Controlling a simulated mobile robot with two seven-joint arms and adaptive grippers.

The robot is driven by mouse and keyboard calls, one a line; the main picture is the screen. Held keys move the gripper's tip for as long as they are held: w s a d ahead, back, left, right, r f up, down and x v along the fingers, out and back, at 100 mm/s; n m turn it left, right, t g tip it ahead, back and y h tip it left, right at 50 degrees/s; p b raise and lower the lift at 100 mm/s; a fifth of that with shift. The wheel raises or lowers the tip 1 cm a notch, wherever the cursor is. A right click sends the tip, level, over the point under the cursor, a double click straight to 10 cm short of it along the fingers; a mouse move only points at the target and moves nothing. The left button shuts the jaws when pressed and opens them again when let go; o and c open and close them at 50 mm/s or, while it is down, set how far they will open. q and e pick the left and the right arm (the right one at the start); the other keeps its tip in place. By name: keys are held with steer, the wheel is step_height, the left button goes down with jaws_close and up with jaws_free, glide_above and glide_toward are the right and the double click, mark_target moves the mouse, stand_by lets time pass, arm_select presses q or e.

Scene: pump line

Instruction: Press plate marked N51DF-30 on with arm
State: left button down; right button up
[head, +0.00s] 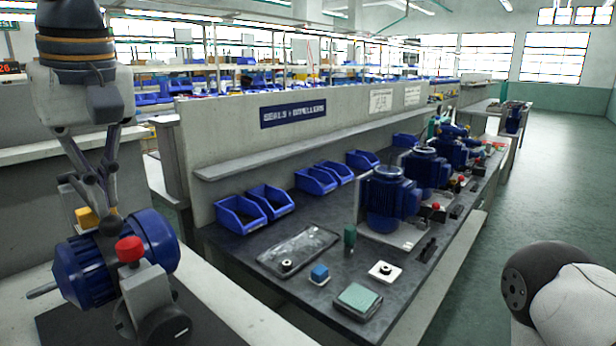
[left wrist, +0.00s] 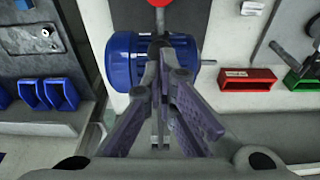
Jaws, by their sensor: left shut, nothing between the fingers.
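My left gripper (head: 110,224) is shut and empty, pointing down at a blue motor (head: 88,278) on the left bench. In the left wrist view the fingertips (left wrist: 160,44) meet over the middle of the same motor (left wrist: 122,62). I cannot tell whether they touch it. The fingers and arm hide part of the motor's top. No plate marked N51DF-30 can be read in either view. A red knob (head: 130,249) sits on the grey pump part beside the motor. My right gripper is out of view.
A yellow block (head: 86,217) shows behind the gripper. A red bin (left wrist: 249,80) and a green bin (left wrist: 304,76) lie right of the motor in the wrist view. Another bench has blue bins (head: 240,213), a tray (head: 299,248) and more motors (head: 388,197). The aisle floor (head: 545,165) is clear.

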arm_select(q)
steer(key=shift+x, duration=0.85)
stand_by(0.7)
steer(key=shift+w+a+v, duration=0.15)
steer(key=shift+v, duration=1.4)
steer(key=shift+w+a+v, duration=0.1)
steer(key=shift+a+v, duration=0.1)
steer(key=shift+v, duration=1.3)
steer(key=shift+r, duration=0.1)
